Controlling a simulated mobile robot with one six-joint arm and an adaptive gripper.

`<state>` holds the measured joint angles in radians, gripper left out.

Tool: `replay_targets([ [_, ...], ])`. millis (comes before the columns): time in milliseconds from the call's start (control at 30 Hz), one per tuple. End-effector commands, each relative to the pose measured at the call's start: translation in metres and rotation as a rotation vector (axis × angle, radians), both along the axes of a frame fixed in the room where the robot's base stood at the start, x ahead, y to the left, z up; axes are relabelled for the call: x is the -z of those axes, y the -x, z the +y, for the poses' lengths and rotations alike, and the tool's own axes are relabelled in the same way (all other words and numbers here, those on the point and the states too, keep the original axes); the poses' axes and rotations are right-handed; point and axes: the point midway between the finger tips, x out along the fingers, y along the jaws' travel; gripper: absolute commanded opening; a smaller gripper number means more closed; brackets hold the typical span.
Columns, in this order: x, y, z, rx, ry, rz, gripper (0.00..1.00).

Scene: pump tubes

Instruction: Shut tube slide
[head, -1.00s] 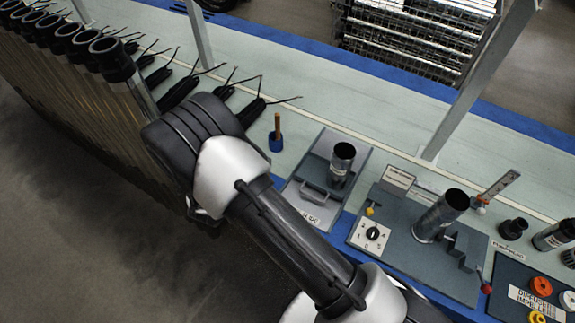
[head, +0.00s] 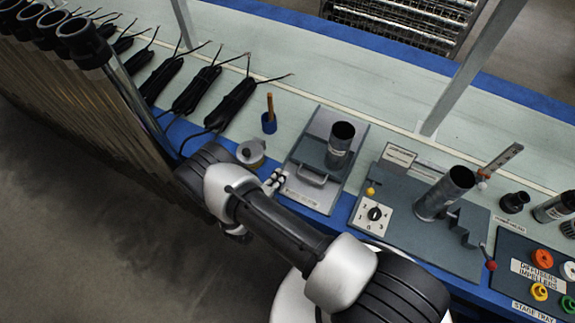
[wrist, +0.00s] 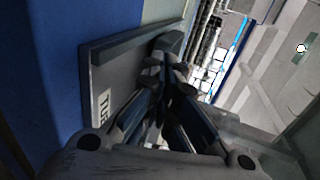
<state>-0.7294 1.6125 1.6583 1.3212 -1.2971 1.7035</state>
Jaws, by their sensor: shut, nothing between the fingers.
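The tube slide is a dark carriage (head: 316,152) with a handle (head: 310,177) at its front, on a grey base plate (head: 305,195) with a white label along its front edge. A short dark tube (head: 340,144) stands upright on the carriage. My gripper (head: 279,179) is shut and empty, just left of the handle by the plate's front left corner. In the wrist view my closed fingers (wrist: 166,72) are in front of the labelled plate (wrist: 105,68). I cannot tell whether they touch it. The handle is not clear there.
A grey round fixture (head: 251,152) and a blue holder with a brown stick (head: 269,122) stand left of the slide. A dial panel (head: 373,214) with an open tube (head: 445,193) is to the right.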

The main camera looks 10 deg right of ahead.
Motion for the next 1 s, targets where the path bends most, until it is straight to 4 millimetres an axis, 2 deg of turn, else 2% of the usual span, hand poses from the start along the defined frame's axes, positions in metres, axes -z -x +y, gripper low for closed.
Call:
replay_targets([
  [100,0.01,-0.019,-0.015,0.005,0.0,0.0,0.0],
  [200,0.009,-0.032,-0.024,0.003,-0.001,-0.001,0.0],
  [400,0.008,-0.047,-0.034,0.0,0.0,0.001,0.0],
  [1000,0.007,-0.048,-0.039,-0.001,0.001,0.003,0.0],
])
